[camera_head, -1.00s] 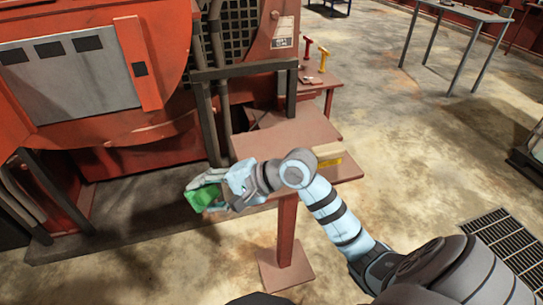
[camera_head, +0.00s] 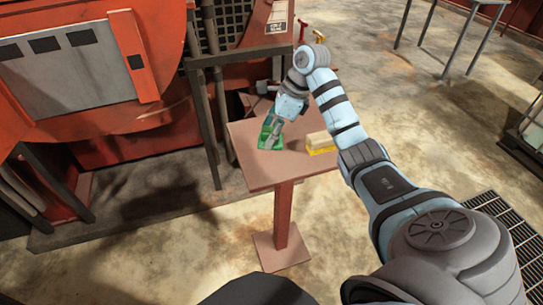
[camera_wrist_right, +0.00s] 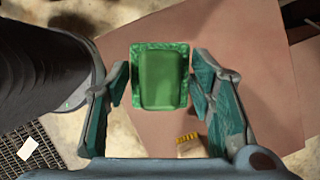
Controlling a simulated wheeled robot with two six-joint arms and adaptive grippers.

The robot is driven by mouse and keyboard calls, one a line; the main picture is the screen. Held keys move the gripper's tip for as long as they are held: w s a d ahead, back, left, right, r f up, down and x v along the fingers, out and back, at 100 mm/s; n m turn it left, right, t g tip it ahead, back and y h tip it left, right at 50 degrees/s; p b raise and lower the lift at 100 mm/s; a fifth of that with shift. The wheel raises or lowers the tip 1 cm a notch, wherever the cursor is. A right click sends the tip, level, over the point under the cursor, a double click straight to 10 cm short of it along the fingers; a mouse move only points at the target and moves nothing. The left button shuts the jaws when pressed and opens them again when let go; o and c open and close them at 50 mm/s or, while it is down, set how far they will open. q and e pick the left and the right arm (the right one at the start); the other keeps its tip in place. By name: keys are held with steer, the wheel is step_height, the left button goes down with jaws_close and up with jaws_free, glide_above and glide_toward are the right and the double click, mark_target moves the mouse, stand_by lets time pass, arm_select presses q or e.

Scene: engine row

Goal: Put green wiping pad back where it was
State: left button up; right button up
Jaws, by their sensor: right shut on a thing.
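The green wiping pad (camera_head: 266,138) is at my right gripper (camera_head: 272,134), over the left part of the small reddish-brown table top (camera_head: 262,177). In the right wrist view the pad (camera_wrist_right: 160,80) shows flat-on between the two fingers of my right gripper (camera_wrist_right: 161,82), with the table top (camera_wrist_right: 240,60) behind it. My right gripper is shut on the pad. Whether the pad touches the table top cannot be told. My left gripper is not in view.
A brush-like block with a tan top and yellow lower part (camera_head: 320,143) lies on the table to the right of the pad. The red engine housing (camera_head: 60,90) and dark pipes (camera_head: 198,100) stand to the left. The front of the table top is bare.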

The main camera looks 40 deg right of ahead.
step_height(320, 180, down, 7)
steer(key=shift+f+b, duration=0.1)
steer(key=shift+b, duration=0.25)
steer(key=shift+f, duration=0.15)
steer(key=shift+c, duration=0.4)
steer(key=o, duration=1.1)
steer(key=p+v, duration=0.1)
steer(key=v, duration=1.1)
steer(key=shift+s+p, duration=0.15)
steer(key=shift+p, duration=0.25)
